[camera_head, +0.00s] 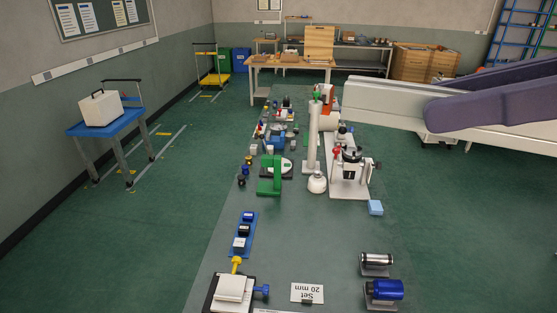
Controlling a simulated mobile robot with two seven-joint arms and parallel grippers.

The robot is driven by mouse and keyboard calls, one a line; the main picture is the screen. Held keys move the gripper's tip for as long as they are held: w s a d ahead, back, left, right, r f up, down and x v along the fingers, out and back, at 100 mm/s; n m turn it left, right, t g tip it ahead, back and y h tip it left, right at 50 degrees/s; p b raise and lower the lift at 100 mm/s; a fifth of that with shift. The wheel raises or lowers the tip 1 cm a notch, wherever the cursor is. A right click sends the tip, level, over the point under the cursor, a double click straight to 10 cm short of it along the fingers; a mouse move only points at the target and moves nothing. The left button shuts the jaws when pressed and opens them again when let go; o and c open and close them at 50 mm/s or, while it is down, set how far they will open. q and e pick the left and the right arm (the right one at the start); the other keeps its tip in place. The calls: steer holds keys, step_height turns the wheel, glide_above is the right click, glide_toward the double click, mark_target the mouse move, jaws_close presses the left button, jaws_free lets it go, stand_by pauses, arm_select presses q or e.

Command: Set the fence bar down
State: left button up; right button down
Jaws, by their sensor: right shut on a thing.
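My right gripper (326,103) is at the end of my white and purple arm, which comes in from the right. A device on a white base plate (349,185) stands just right of the post. My left gripper is not in view.
A green bracket (270,176), a light blue block (375,208), a blue tray (241,236), a blue cylinder (388,289), a silver cylinder (376,260) and a "Set 20 mm" sign (307,293) are on the bench (300,237). Its near middle is mostly clear. A blue cart (107,121) stands left.

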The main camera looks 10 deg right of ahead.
steer(key=s+a+f+n+g+b, duration=0.1)
steer(key=a+f+b, duration=0.1)
steer(key=f+b, duration=1.3)
steer(key=s+a+f+n+g+y+b, duration=0.1)
steer(key=a+f+b, duration=0.2)
steer(key=f+b, duration=1.3)
steer(key=s+a+f+n+g+b, duration=0.1)
steer(key=a+f+b, duration=0.2)
steer(key=f+b, duration=1.3)
step_height(320, 180, down, 10)
steer(key=shift+a+r+y, duration=0.1)
steer(key=shift+a+y, duration=0.1)
steer(key=shift+y, duration=0.1)
step_height(320, 180, down, 20)
steer(key=b, duration=0.6)
steer(key=shift+r, duration=0.15)
steer(key=shift+b, duration=0.35)
steer(key=shift+f+g, duration=0.2)
steer(key=shift+g, duration=0.1)
steer(key=c, duration=1.2)
jaws_free()
steer(key=shift+f, duration=0.1)
steer(key=o, duration=0.5)
